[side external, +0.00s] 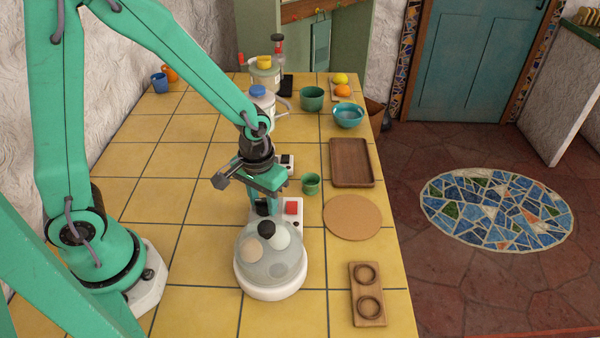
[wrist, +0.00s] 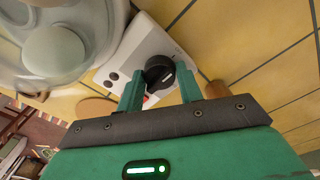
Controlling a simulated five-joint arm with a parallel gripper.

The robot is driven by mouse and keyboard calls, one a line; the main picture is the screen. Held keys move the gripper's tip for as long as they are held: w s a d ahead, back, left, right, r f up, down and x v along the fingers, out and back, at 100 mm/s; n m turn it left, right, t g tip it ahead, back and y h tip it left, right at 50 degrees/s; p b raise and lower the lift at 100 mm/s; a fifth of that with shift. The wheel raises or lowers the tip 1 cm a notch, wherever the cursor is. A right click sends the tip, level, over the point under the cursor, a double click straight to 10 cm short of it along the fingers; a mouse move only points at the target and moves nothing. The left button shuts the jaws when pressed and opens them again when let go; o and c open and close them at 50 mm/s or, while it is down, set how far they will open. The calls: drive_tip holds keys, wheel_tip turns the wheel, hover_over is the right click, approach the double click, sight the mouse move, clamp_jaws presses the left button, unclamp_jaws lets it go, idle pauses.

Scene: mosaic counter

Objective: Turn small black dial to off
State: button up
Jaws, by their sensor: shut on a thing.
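The small black dial (wrist: 158,68) sits on a white control box (wrist: 150,40) and has a white pointer line on its face. In the wrist view that line runs toward the right. My gripper (wrist: 160,86) has one finger on each side of the dial and is shut on it. In the side view my gripper (side external: 262,203) points down at the white box (side external: 318,214), just behind a glass dome. The dial is mostly hidden by the fingers there.
The glass dome (side external: 270,262) on a white base stands close in front of my gripper. A red switch (side external: 292,208) is on the box right beside it. A green cup (side external: 311,184), a round cork mat (side external: 352,217) and wooden trays lie to the right.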

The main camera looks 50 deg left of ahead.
sight(260, 199)
drive_tip(key=shift+a, duration=0.2)
drive_tip(key=o, duration=0.7)
drive_tip(key=shift+d, duration=0.1)
drive_tip(key=shift+r, duration=3.9)
drive_tip(key=shift+s+a+r, duration=0.15)
drive_tip(key=shift+a+r, duration=0.1)
drive_tip(key=shift+r, duration=0.15)
drive_tip(key=shift+s+a+r+m+t, duration=0.35)
drive_tip(key=shift+s+a+r+t, duration=0.6)
drive_tip(key=shift+s+r, duration=0.85)
drive_tip(key=shift+s+a+r+m+t, duration=0.4)
drive_tip(key=shift+s+a+r+t, duration=0.55)
drive_tip(key=shift+r, duration=1.4)
drive_tip(key=shift+s+a+r+m+t, duration=0.35)
drive_tip(key=shift+s+a+r+t, duration=0.55)
drive_tip(key=shift+s+r, duration=0.95)
